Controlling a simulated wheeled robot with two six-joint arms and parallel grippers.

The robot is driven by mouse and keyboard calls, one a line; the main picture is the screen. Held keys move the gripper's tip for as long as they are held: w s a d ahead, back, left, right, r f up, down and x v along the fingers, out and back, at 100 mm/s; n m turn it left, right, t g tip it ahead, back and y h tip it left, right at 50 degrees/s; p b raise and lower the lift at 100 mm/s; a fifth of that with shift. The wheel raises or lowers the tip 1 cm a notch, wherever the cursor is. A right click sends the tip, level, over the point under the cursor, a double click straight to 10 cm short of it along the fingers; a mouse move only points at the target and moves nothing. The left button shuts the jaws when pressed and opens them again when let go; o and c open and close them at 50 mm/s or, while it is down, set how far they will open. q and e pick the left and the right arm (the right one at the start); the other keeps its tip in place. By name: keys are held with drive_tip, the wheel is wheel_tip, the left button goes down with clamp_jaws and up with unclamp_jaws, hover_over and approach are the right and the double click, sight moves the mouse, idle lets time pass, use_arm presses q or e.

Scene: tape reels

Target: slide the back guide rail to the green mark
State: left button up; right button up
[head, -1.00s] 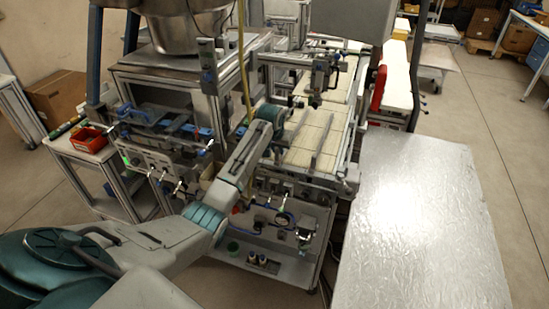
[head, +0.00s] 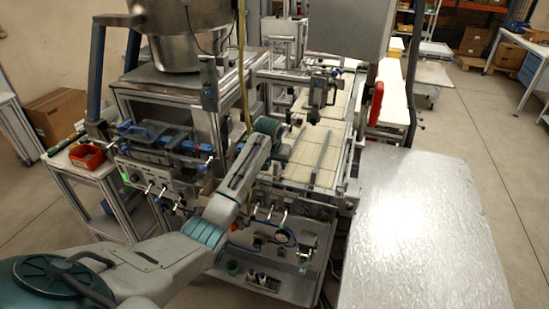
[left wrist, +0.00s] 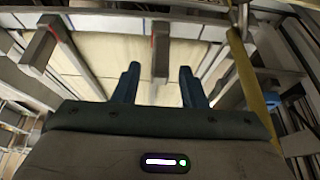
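My left gripper (left wrist: 159,88) is open, its two blue fingers apart with nothing between them. It hangs over the pale conveyor surface (left wrist: 105,50). One grey guide rail (left wrist: 160,52) lines up with the gap between the fingers, apparently beyond the tips. Another grey rail (left wrist: 40,48) lies to the left. A small red mark shows beside each rail's upper end. In the head view a rail (head: 324,148) stands over the conveyor (head: 311,175), and my left wrist covers part of the area beside it. I cannot make out a green mark. My right gripper is out of view.
A metal frame and crossbar (left wrist: 125,25) border the conveyor. A yellow hose (left wrist: 252,85) hangs close on the right in the wrist view. A steel hopper (head: 180,35) stands at the back left. A bare foil-covered table (head: 425,225) is at the right.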

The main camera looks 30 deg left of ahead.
use_arm(q)
drive_tip(key=b+v, duration=0.3)
drive_tip(key=v, duration=0.7)
